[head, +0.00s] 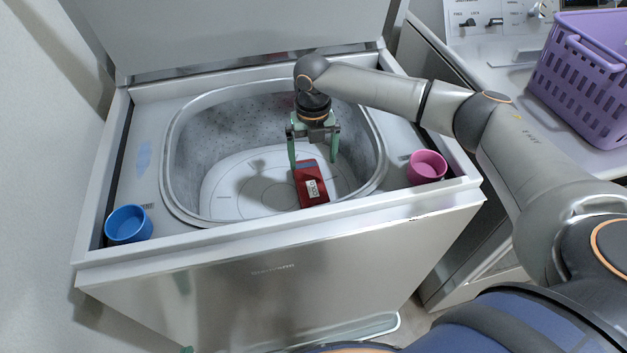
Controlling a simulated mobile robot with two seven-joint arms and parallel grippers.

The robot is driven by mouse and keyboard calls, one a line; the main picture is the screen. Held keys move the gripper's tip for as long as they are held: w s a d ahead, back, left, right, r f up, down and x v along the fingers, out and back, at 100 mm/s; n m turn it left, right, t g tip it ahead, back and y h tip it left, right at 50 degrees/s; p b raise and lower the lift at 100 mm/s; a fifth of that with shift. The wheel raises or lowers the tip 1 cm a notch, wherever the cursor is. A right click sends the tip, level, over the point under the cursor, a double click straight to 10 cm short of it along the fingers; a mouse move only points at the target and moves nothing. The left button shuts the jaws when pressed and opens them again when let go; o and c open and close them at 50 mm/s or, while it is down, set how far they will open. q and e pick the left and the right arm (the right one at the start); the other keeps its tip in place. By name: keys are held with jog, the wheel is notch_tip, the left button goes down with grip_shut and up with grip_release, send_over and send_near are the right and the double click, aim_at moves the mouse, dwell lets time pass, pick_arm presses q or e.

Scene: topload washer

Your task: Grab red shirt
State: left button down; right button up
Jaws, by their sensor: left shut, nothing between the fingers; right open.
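The red shirt (308,173) is a small folded red bundle with a pale lettered patch, inside the washer drum (225,190) near its front wall. My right gripper (313,160) reaches down into the drum from above. Its two green fingers are spread wide with nothing held. The left finger is close beside the shirt's upper left edge, and the right finger is to the right of the shirt. I cannot tell whether either touches it. Only a small green tip of my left gripper (187,350) shows at the bottom edge; it is shut and empty.
The washer lid (250,35) stands open at the back. A blue cup (128,224) sits at the front left corner of the washer top and a pink cup (427,167) at the right. A purple basket (585,85) rests on the neighbouring machine.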

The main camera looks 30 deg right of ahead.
aim_at(312, 185)
notch_tip(312, 185, down, 6)
jog(key=shift+f+b, duration=0.25)
jog(key=shift+b, duration=0.1)
jog(key=shift+w+f+b, duration=0.2)
jog(key=shift+f+b, duration=0.2)
jog(key=shift+f, duration=2.6)
jog(key=shift+c, duration=0.2)
jog(key=shift+r, duration=0.1)
jog(key=c, duration=1.4)
